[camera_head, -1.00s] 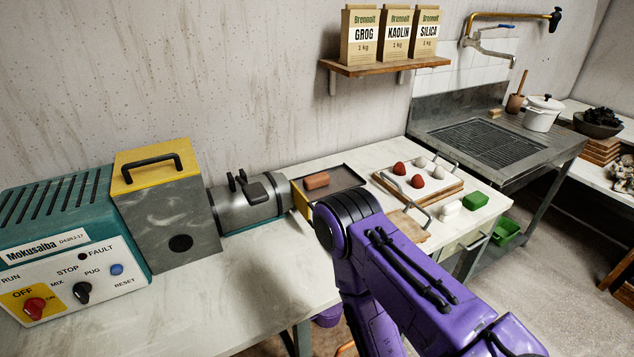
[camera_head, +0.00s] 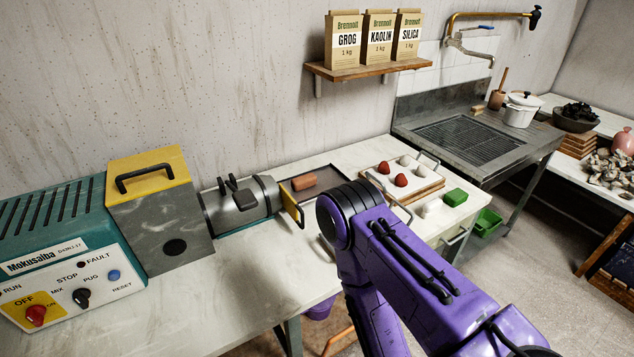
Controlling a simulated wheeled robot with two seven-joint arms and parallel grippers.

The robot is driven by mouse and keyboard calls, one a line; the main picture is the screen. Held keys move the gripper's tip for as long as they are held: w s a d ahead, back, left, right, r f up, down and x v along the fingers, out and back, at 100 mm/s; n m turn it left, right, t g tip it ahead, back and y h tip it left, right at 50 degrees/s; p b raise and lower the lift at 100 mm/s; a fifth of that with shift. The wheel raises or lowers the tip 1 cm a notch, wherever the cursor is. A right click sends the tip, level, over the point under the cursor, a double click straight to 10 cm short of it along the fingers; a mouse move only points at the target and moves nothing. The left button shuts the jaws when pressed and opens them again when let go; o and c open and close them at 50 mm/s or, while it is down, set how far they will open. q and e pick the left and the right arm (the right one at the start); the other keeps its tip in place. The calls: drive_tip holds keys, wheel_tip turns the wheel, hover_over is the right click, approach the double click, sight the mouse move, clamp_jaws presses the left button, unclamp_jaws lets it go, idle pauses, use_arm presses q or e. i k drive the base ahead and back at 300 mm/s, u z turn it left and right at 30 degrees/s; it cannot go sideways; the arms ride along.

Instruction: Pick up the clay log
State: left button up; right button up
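The clay log (camera_head: 304,181), a short reddish-brown cylinder, lies on a dark, low-rimmed tray (camera_head: 326,192) on the bench, just past the outlet end of the metal machine barrel. My purple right arm comes in from the lower right and its elbow-like joint stands in front of the bench, to the right of and nearer than the log. The arm hides part of the bench beside the tray. Neither gripper's fingers show. My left arm is out of the picture. Nothing is seen touching the log.
The teal and grey machine (camera_head: 160,215) fills the left, with a yellow plate (camera_head: 288,203) at its barrel end. Bare bench shows in front of the machine.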

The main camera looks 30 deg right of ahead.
sight(307, 180)
drive_tip(key=z, duration=0.45)
drive_tip(key=k, duration=0.55)
drive_tip(key=z, duration=1.45)
drive_tip(key=i, duration=1.1)
drive_tip(key=u, duration=0.3)
